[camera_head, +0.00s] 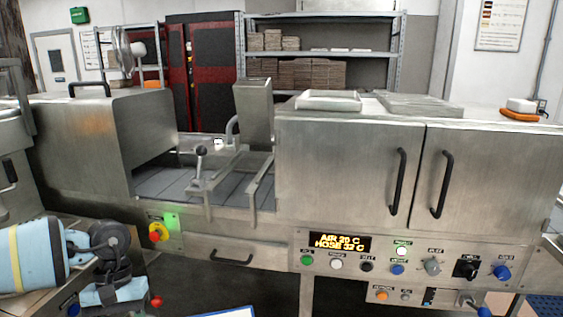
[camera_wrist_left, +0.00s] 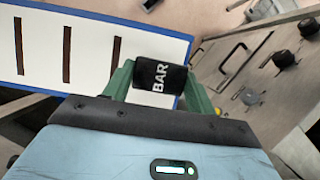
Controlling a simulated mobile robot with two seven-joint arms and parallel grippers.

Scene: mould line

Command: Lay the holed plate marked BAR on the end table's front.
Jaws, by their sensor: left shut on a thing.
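In the left wrist view, my left gripper (camera_wrist_left: 158,84) has its green fingers shut on a dark piece marked BAR (camera_wrist_left: 160,76) in white letters. Only its small lettered face shows between the fingers; I cannot see any holes in it. My left arm comes in at the lower left of the head view, but its fingertips and the held piece are not clear there. I cannot make out the end table for certain in either view. My right gripper is in neither view.
A white board with a blue edge and dark stripes (camera_wrist_left: 90,45) lies behind the held piece; its edge also shows low in the head view (camera_head: 232,312). A steel machine with doors (camera_head: 350,170), knobs and a lit display (camera_head: 340,243) fills the middle. Shelving (camera_head: 320,48) stands behind.

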